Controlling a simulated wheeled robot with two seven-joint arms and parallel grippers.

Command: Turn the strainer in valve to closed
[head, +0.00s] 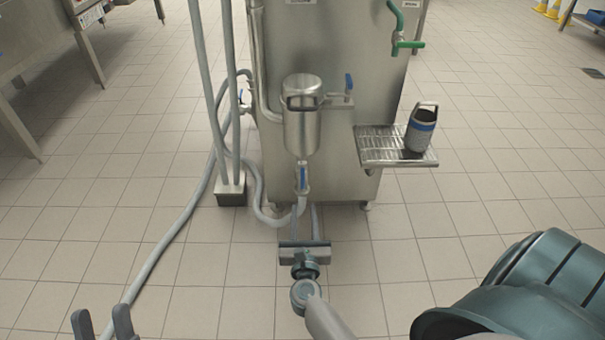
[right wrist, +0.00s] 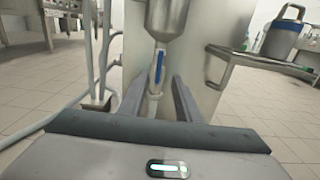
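The metal strainer canister (head: 302,128) hangs on the front of the steel machine. A valve with a blue handle (head: 303,178) sits under it, handle upright along the outlet pipe. A second blue-handled valve (head: 348,82) is on the short pipe at the canister's upper right, handle pointing up. Which one is the strainer in valve is not marked. My right gripper (head: 304,210) is open and empty below the lower valve; in the right wrist view that valve's blue handle (right wrist: 159,66) shows between and beyond the fingers. My left gripper (head: 102,322) is open and empty at the lower left.
A drip tray (head: 370,160) holding a dark keg-like cup (head: 420,128) juts out right of the canister. Grey hoses (head: 170,235) and upright pipes (head: 233,130) stand on the left. A green tap (head: 408,45) is above the tray. The front floor is clear.

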